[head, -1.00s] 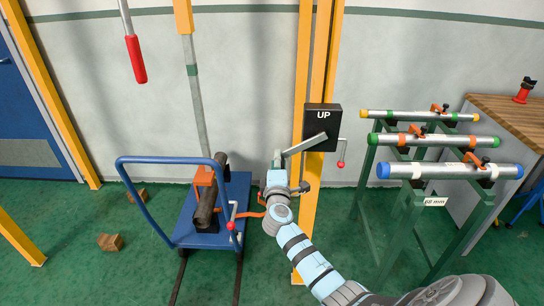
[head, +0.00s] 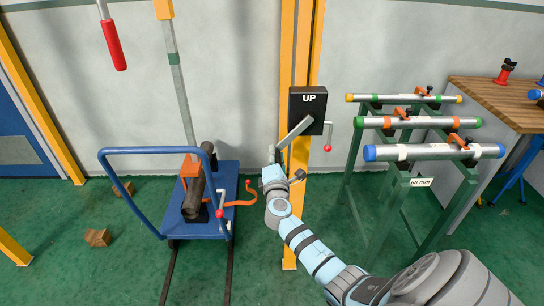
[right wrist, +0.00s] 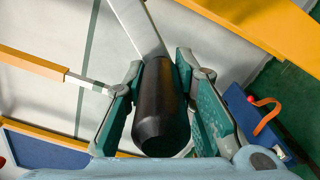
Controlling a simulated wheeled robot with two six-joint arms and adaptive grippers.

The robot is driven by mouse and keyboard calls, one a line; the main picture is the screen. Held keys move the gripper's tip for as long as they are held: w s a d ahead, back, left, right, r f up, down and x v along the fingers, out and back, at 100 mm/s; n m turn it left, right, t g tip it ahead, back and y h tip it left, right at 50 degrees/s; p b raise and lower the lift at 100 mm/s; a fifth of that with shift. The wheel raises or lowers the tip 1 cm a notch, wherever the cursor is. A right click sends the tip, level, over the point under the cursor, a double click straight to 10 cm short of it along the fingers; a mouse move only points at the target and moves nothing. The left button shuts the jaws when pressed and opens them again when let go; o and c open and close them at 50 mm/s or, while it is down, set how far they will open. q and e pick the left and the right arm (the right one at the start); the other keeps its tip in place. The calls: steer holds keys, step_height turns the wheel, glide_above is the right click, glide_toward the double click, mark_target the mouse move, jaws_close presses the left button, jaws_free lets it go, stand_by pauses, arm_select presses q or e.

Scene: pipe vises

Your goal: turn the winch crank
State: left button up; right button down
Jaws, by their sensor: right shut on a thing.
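The winch is a black box marked UP (head: 308,100) on a yellow post. Its grey crank arm (head: 294,134) slants down and left from the box. My right gripper (head: 273,157) is at the lower end of that arm, left of the post. In the right wrist view, the black crank grip (right wrist: 160,110) lies between the two green fingers, which are shut on it. The pale crank arm also shows beyond the grip (right wrist: 138,27). My left gripper is not in view.
A blue cart (head: 225,180) carrying a dark pipe (head: 197,193) stands left of the post. A small red-knobbed lever (head: 327,148) is at the box's right. A green rack (head: 400,200) with several pipes stands right. A red-handled lever (head: 114,46) hangs upper left.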

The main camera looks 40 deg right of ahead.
steer(key=c, duration=1.8)
jaws_free()
steer(key=shift+d+f, duration=0.1)
steer(key=o, duration=0.5)
steer(key=shift+s+d, duration=0.15)
steer(key=shift+d, duration=0.05)
steer(key=shift+a, duration=0.1)
steer(key=shift+s+a, duration=0.25)
steer(key=shift+a, duration=0.05)
steer(key=v, duration=1.1)
